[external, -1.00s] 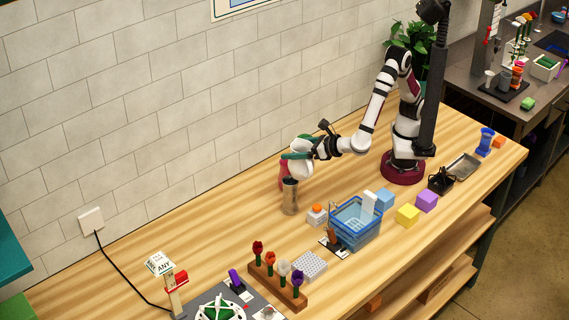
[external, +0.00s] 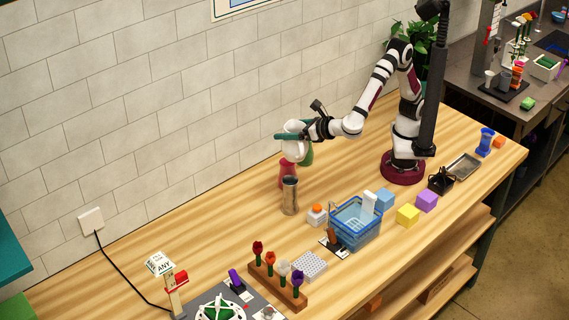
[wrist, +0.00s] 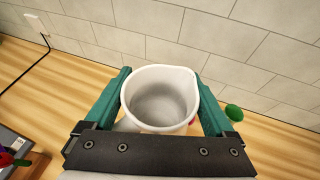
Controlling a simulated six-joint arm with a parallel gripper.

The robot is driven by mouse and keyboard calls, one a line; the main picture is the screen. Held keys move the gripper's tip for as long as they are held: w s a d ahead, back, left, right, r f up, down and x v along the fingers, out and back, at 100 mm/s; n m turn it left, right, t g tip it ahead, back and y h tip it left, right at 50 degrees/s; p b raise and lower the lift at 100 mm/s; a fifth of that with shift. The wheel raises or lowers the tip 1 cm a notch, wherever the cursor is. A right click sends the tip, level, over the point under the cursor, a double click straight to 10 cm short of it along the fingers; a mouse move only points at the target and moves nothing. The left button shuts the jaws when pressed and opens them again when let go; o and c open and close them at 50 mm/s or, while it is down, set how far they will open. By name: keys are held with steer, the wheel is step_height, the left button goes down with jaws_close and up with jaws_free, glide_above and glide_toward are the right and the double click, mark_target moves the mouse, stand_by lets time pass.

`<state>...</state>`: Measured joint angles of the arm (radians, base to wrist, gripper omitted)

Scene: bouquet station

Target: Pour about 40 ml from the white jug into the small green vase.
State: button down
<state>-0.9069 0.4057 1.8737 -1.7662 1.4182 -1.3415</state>
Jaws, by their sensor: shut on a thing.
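The white jug (external: 294,152) is held up above the bench near the wall, looking roughly upright. My gripper (external: 291,137) is shut on it, with a green finger on each side. In the wrist view the jug (wrist: 160,98) is seen from above, its pale grey inside showing; I cannot tell how much liquid it holds. A green vase (external: 308,156) stands just right of the jug, partly hidden by it. In the wrist view a green shape (wrist: 234,112), probably this vase, shows just outside the right finger, apart from the jug.
A blue basket (external: 357,224), coloured blocks and a flower rack (external: 276,287) are nearer the front. The bench left of the vases is clear.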

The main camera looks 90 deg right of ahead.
steer(key=w+d+r+m+g+h, duration=0.3)
steer(key=w+d+m+g+h, duration=0.15)
steer(key=d, duration=0.25)
steer(key=w+d+f+m+g+h, duration=0.1)
steer(key=d+f+m+g+h, duration=0.25)
steer(key=d+m+g, duration=0.65)
step_height(320, 180, down, 12)
steer(key=d+y, duration=0.1)
steer(key=shift+r+n+t, duration=0.2)
steer(key=shift+n+t, duration=0.15)
steer(key=shift+t, duration=0.1)
steer(key=shift+d, duration=0.2)
steer(key=s+d+m+t+y, duration=0.3)
steer(key=s+m+t+y, duration=0.1)
steer(key=s+t+y, duration=0.1)
steer(key=shift+d+f+m+t+y, duration=0.4)
steer(key=shift+t+y, duration=0.5)
steer(key=shift+y, duration=0.1)
steer(key=shift+s+r+m+t+y, duration=0.25)
steer(key=shift+m+t+y, duration=0.15)
steer(key=shift+t, duration=0.3)
